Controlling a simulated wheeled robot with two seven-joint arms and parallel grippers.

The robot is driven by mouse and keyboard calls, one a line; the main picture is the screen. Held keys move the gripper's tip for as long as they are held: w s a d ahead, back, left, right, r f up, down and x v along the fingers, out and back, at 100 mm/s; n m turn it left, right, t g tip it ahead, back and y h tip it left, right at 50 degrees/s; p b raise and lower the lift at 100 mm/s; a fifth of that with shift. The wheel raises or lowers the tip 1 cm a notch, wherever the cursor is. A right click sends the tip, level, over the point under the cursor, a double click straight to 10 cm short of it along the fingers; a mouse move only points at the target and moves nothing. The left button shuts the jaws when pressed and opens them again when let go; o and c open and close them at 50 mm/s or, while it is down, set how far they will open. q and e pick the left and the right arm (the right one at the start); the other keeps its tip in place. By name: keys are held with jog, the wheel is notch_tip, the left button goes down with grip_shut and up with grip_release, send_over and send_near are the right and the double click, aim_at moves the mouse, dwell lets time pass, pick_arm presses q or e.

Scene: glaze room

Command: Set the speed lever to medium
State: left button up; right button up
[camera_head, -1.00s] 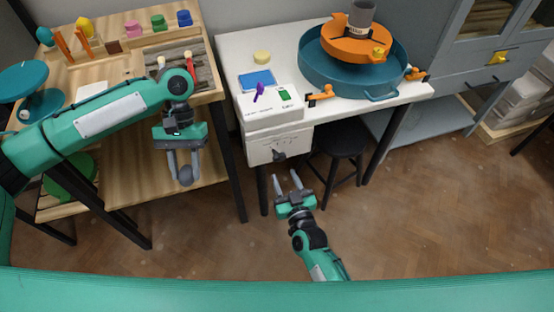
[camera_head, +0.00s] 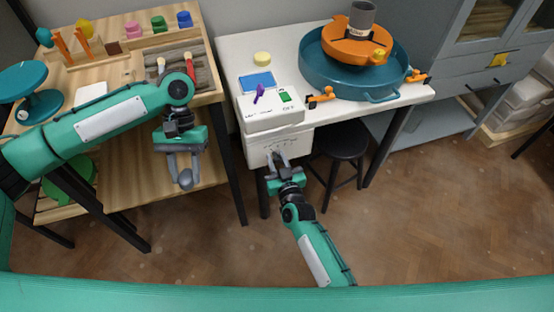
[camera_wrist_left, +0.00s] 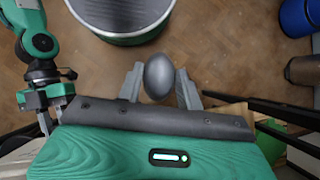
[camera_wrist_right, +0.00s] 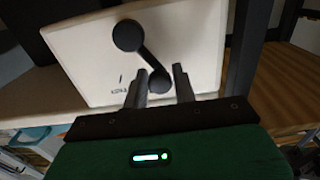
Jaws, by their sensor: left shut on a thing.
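A dark lever with a round pivot and a round knob (camera_wrist_right: 160,80) is on the white front panel (camera_wrist_right: 85,50) of the wheel's control box (camera_head: 268,118). It slants down and right from the pivot in the right wrist view. My right gripper (camera_head: 277,158) is at the panel, its fingers open on either side of the knob, with visible gaps. In the head view the fingers largely hide the lever. The panel's small marks are too blurred to read.
A purple lever (camera_head: 259,93) and green switch (camera_head: 286,97) are on the box top. The potter's wheel, with blue basin (camera_head: 325,77), stands on the white table (camera_head: 230,50). A black stool (camera_head: 345,138) is right of the box. The floor in front is clear.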

grip_shut()
